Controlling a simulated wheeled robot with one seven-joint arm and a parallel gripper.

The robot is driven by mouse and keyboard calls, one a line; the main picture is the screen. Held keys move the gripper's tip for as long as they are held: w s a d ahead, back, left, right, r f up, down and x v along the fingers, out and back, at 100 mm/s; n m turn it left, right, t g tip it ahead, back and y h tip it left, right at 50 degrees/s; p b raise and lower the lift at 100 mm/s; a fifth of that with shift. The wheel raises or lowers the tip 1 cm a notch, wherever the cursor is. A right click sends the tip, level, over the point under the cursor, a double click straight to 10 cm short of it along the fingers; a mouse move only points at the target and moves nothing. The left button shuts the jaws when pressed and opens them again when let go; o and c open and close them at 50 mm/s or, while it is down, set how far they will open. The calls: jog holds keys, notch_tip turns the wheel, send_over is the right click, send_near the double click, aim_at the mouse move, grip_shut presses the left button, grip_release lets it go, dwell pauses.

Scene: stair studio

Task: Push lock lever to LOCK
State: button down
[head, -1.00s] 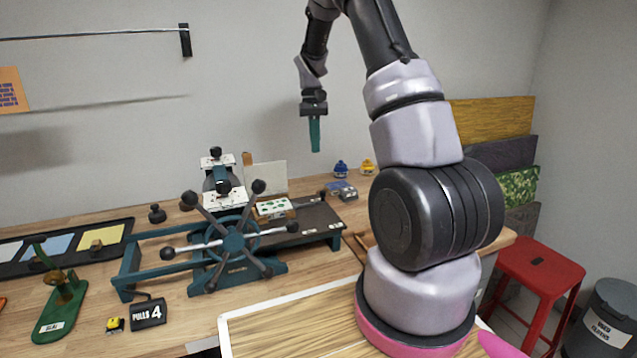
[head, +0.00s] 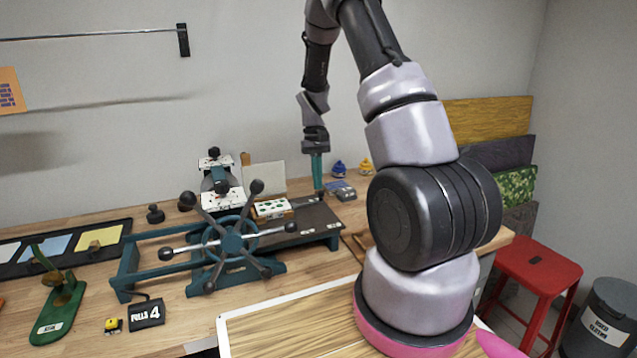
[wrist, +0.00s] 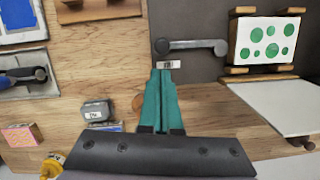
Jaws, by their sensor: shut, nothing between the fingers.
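The lock lever (wrist: 192,46) is a grey bar with rounded ends, lying on the dark bed (wrist: 195,15) of the press in the wrist view. A small pale label (wrist: 168,64) sits beside its left end; its text is too small to read. My gripper (wrist: 163,72) has its teal fingers shut and empty, with the tips close to that label and the lever's left end. Contact cannot be told. In the head view my gripper (head: 318,187) is low over the back right edge of the dark bed (head: 312,214), where a dark knob shows by the fingertips.
The teal press wheel (head: 232,240) with dark-knobbed spokes stands left of the bed. A green-dotted card (wrist: 268,40) on wooden rails and a white panel (wrist: 282,108) are to the right in the wrist view. A grey box (wrist: 96,110) lies on the wooden bench to the left.

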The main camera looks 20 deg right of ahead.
jog(key=shift+s+a+f, duration=0.1)
jog(key=shift+s, duration=0.45)
jog(key=shift+s+m, duration=0.25)
jog(key=shift+m, duration=0.15)
